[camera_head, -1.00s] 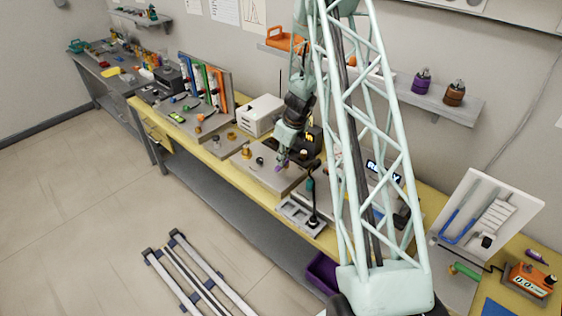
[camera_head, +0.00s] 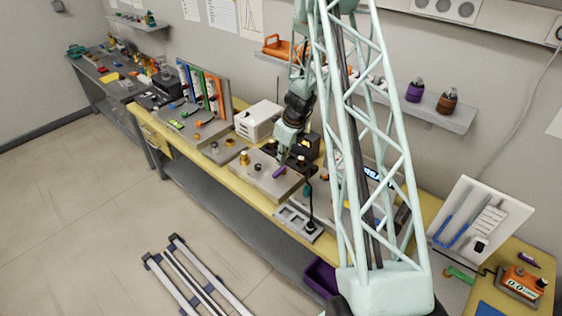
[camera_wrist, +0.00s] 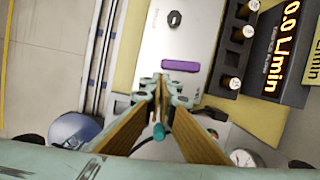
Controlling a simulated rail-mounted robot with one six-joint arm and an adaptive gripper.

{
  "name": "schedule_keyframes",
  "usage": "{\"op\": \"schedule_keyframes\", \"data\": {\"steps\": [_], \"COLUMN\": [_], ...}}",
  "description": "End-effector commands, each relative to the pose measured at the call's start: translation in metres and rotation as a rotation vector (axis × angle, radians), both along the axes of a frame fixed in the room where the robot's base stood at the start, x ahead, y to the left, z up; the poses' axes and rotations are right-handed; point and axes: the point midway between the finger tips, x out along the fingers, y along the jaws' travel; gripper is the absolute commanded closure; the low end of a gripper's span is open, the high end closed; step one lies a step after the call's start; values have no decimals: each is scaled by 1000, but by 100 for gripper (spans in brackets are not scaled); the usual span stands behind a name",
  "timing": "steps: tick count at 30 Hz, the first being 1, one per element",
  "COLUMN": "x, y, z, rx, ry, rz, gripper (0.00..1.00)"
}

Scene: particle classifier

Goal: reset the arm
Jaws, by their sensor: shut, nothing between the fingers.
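My arm reaches down over the yellow bench in the head view, with my gripper (camera_head: 282,150) above the grey plate on the bench. In the wrist view the two fingers of my gripper (camera_wrist: 160,80) meet at their tips with nothing between them. A small purple bar (camera_wrist: 179,66) lies flat on the plate just beyond the fingertips in that picture. It also shows in the head view (camera_head: 279,172), just below my gripper and apart from it.
A flow meter with lit digits (camera_wrist: 285,60) and knobs stands right of the purple bar in the wrist view. A brass part (camera_head: 244,158) stands on the plate (camera_head: 262,180). A white box (camera_head: 258,119) is behind.

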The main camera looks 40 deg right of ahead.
Motion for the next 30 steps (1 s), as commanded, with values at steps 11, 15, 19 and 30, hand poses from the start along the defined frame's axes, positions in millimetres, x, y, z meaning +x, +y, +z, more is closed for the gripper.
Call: {"op": "schedule_keyframes", "data": {"steps": [11, 15, 19, 30], "x": [0, 0, 2, 8], "y": [0, 0, 5, 42], "z": [0, 0, 7, 57], "rx": [0, 0, -4, -38], "ry": [0, 0, -7, -45], "rz": [0, 2, 27, 225], "gripper": [100, 100, 100, 100]}}
